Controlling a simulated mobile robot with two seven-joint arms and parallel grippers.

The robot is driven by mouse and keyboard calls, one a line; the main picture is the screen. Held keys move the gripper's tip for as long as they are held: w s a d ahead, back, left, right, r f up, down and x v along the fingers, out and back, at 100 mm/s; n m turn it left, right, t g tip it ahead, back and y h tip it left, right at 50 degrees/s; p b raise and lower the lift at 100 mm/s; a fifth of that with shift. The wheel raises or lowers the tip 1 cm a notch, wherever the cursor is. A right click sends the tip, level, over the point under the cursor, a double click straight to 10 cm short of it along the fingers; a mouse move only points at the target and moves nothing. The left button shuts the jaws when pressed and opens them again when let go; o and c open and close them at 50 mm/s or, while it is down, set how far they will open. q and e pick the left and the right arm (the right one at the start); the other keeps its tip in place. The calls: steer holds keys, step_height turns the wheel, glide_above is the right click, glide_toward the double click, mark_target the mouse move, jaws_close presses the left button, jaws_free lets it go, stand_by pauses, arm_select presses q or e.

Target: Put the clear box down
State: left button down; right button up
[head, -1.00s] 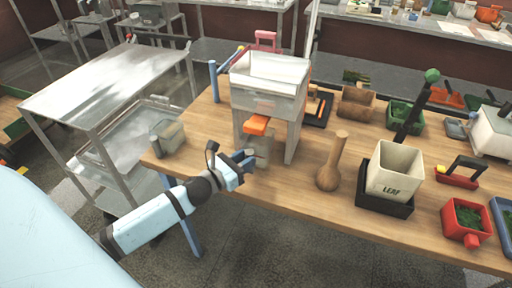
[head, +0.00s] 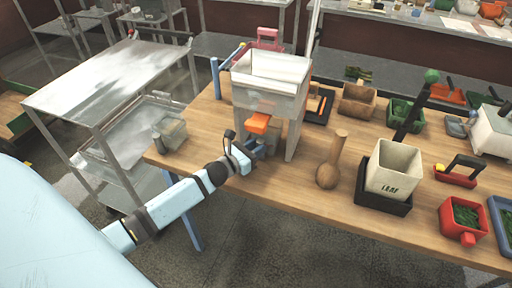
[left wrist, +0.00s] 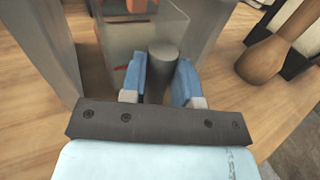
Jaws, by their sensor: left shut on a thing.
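The clear box (left wrist: 140,38) shows in the left wrist view as a see-through container with a grey round handle (left wrist: 162,60). My left gripper (left wrist: 160,82) is shut on that handle. In the head view my left gripper (head: 249,150) is at the front of the powder filler (head: 270,88), below its orange part (head: 258,121). The box is between the filler's legs, mostly hidden there by the gripper and filler. I cannot tell whether its base touches the table. My right gripper is not in view.
Another clear container with a grey handle (head: 171,134) stands at the table's left edge. A wooden pestle-like piece (head: 328,174) stands right of the filler. A white LEAF bin (head: 394,168) sits in a black base. Bare tabletop (head: 290,190) lies in front of the filler.

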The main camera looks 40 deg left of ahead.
arm_select(q)
steer(key=shift+f, duration=0.15)
steer(key=c, duration=0.9)
jaws_free()
steer(key=shift+o, duration=0.2)
steer(key=shift+r, duration=0.3)
steer(key=b+v, duration=0.2)
steer(key=v, duration=0.9)
steer(key=shift+s+a+f, duration=0.1)
steer(key=shift+s+f, duration=0.1)
steer(key=shift+s+a+r, duration=0.1)
steer(key=shift+s, duration=0.2)
